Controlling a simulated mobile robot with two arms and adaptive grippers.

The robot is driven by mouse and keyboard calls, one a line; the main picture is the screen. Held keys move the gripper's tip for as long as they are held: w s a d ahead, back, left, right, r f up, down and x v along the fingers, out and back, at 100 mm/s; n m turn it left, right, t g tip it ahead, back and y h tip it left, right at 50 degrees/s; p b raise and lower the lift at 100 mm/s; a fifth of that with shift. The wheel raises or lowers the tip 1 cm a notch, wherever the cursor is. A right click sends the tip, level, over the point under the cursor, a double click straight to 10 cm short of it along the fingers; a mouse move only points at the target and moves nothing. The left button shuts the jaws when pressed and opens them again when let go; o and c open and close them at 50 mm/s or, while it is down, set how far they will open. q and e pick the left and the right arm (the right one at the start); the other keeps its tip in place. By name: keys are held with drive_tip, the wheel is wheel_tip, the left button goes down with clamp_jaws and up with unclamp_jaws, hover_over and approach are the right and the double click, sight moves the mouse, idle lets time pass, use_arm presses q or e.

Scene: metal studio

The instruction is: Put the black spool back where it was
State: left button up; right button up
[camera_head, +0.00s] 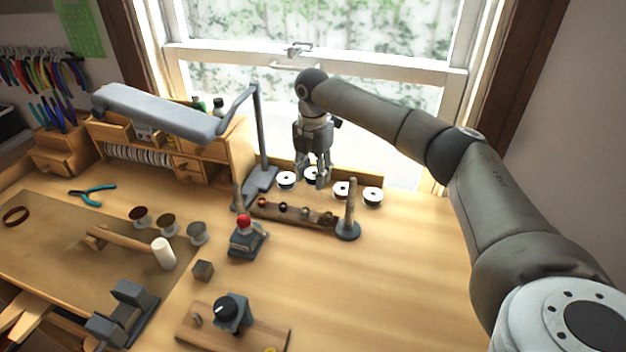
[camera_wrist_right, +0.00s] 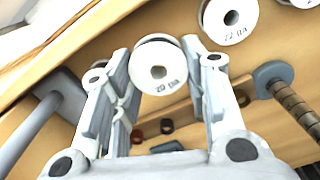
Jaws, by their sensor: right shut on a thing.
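My right gripper (camera_head: 316,182) is at the back of the bench, pointing down at the row of spools below the window. In the right wrist view its two fingers (camera_wrist_right: 158,88) are shut on a white-faced spool (camera_wrist_right: 158,67) marked 20 GA, one finger on each side. In the head view this spool (camera_head: 310,173) is partly behind the fingers. Its wire colour is mostly hidden, and I cannot tell whether it touches the bench. A 22 GA spool (camera_wrist_right: 230,17) stands apart beside it. My left gripper is not in view.
Other spools (camera_head: 286,179) (camera_head: 372,196) flank the gripper. In front is a wooden ring rack (camera_head: 291,213) with a tapered post (camera_head: 349,222) at its right end. A grey lamp (camera_head: 262,177) stands close left. The bench's right side is clear.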

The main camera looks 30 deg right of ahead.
sight(313, 191)
wheel_tip(313, 191, down, 2)
drive_tip(key=shift+f+p, duration=0.2)
drive_tip(key=shift+p, duration=0.1)
drive_tip(key=shift+f, duration=0.3)
drive_tip(key=shift+f, duration=0.1)
drive_tip(key=o, duration=0.7)
drive_tip(key=shift+o, duration=0.2)
drive_tip(key=shift+r, duration=0.5)
wheel_tip(313, 191, up, 11)
drive_tip(key=b, duration=0.3)
drive_tip(key=shift+r, duration=0.15)
